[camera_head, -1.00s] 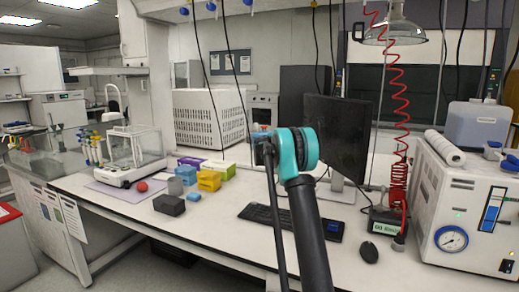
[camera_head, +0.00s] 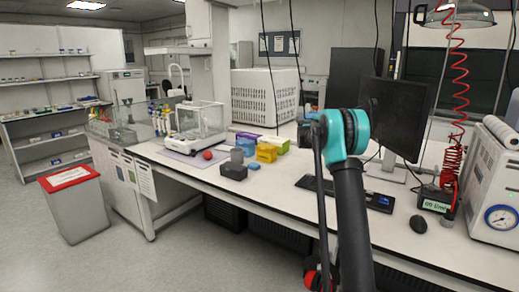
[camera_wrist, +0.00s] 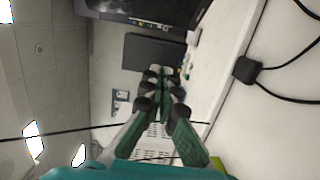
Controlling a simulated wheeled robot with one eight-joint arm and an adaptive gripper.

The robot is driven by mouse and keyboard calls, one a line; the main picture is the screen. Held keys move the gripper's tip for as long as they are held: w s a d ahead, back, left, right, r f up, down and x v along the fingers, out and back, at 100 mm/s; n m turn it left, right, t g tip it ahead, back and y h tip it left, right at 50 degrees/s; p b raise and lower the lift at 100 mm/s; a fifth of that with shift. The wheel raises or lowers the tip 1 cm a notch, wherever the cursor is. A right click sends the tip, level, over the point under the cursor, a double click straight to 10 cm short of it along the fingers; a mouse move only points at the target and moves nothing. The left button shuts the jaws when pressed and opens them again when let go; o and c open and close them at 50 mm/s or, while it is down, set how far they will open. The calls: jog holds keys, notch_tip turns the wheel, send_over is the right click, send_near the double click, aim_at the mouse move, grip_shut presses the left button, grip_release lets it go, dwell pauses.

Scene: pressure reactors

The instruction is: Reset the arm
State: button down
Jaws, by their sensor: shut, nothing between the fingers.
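My arm rises in front of the bench in the head view, with a dark link and a teal joint beside the monitor. My gripper (camera_wrist: 165,82) shows in the wrist view, its green and dark fingers together and empty. Nothing is held between them. The fingertips are hidden behind the arm in the head view.
A long white bench (camera_head: 290,190) carries a balance (camera_head: 197,125), coloured boxes (camera_head: 266,153), a keyboard (camera_head: 345,192), a monitor (camera_head: 395,118) and a machine with a gauge (camera_head: 499,217). A grey bin (camera_head: 75,212) stands at left. The floor between bin and bench is clear.

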jog(key=s+a+f+m+g+y, duration=0.2)
jog(key=s+f, duration=0.4)
jog(key=s, duration=1)
jog(key=s+a+f+m+g+y, duration=0.2)
jog(key=s+f, duration=0.5)
jog(key=s, duration=0.8)
jog(key=s+a+f+m+g+y, duration=0.3)
jog(key=s+f, duration=0.4)
jog(key=s, duration=0.9)
jog(key=shift+s+a+f+m, duration=0.25)
jog(key=shift+s+a+m, duration=0.1)
jog(key=shift+m, duration=0.35)
jog(key=s+a+f+g+y, duration=0.1)
jog(key=s+a+f, duration=0.3)
jog(key=s, duration=0.5)
jog(key=s+a+f+m+g+y, duration=0.1)
jog(key=s+a+f+y, duration=0.2)
jog(key=s, duration=0.7)
notch_tip(320, 180, down, 4)
jog(key=shift+s+a+r+y, duration=0.25)
jog(key=shift+a+y, duration=0.05)
jog(key=shift+a, duration=0.8)
